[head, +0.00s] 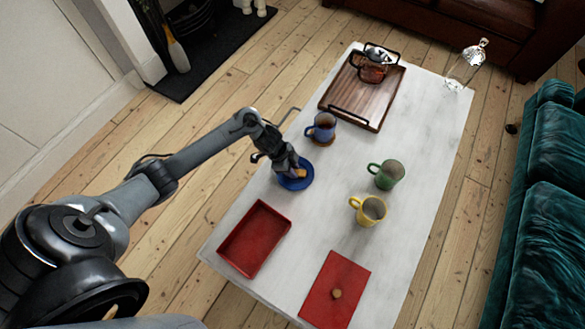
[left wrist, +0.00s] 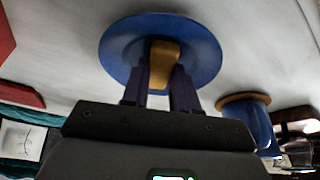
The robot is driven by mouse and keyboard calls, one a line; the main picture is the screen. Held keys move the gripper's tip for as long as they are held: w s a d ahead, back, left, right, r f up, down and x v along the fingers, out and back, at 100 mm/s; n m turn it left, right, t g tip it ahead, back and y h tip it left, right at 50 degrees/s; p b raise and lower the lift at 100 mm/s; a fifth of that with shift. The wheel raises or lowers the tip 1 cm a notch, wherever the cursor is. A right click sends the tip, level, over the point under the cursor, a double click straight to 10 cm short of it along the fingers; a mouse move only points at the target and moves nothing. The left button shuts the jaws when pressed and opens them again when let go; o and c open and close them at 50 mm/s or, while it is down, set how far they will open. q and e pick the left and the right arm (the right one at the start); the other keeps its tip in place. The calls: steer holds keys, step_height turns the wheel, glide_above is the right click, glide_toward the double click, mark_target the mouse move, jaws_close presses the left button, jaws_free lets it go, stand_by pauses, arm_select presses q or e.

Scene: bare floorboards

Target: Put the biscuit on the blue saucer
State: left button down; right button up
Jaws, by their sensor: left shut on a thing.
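The blue saucer (head: 294,184) lies on the white table near its left edge, and it also shows in the left wrist view (left wrist: 117,45). My left gripper (head: 291,168) is over the saucer, pointing down. It is shut on the tan biscuit (head: 301,173). In the left wrist view the biscuit (left wrist: 164,62) is between the two dark fingers (left wrist: 160,84), in front of the saucer's middle. I cannot tell whether the biscuit touches the saucer. My right gripper is in neither view.
A blue mug (head: 321,128) on a brown coaster stands just behind the saucer. Green (head: 390,172) and yellow (head: 370,211) mugs stand to the right. A red tray (head: 238,262) and red lid (head: 348,278) lie in front. A wooden tray (head: 337,97) with a teapot is behind.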

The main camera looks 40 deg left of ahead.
arm_select(q)
steer(key=c, duration=0.9)
jaws_free()
steer(key=shift+o, duration=0.2)
